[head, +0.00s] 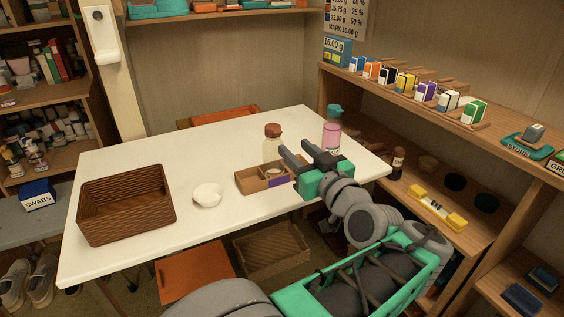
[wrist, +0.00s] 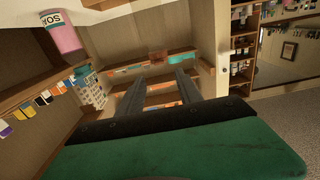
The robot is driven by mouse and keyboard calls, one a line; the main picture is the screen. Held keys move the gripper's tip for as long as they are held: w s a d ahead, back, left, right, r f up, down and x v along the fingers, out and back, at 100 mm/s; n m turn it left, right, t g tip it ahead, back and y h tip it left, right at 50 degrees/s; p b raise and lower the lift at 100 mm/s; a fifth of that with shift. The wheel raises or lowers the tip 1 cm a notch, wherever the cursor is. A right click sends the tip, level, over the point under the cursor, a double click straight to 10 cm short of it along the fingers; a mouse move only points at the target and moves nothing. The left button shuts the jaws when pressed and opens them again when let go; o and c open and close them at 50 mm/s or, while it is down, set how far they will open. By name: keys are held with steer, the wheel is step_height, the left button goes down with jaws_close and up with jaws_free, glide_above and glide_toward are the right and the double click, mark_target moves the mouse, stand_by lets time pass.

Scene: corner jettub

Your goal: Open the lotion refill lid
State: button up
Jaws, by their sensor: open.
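A pale, cream bottle with a brown lid (head: 273,131) stands upright on the white table; its label is not readable, so I cannot tell if it is the lotion refill. A pink bottle with a teal lid (head: 334,109) stands farther right. Its pink body also shows in the wrist view (wrist: 66,38), with a label starting "SO". My gripper (head: 294,148) is open and empty, its fingers pointing away over the table. The left finger is close beside the cream bottle in the head view; I cannot tell whether they touch. Both lids look on. The cream bottle is not visible in the wrist view.
A wooden divided tray (head: 250,184) sits at the table's front edge, just below my gripper. A white bowl (head: 207,195) and a wicker basket (head: 126,205) stand to the left. A shelf (head: 440,105) with small boxes is on the right. The table's back left is clear.

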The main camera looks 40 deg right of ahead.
mark_target(279, 134)
steer(key=x, duration=0.7)
steer(key=shift+w+d+f, duration=0.15)
steer(key=shift+w+f, duration=0.05)
steer(key=shift+w, duration=0.2)
steer(key=shift+c, duration=0.3)
jaws_close()
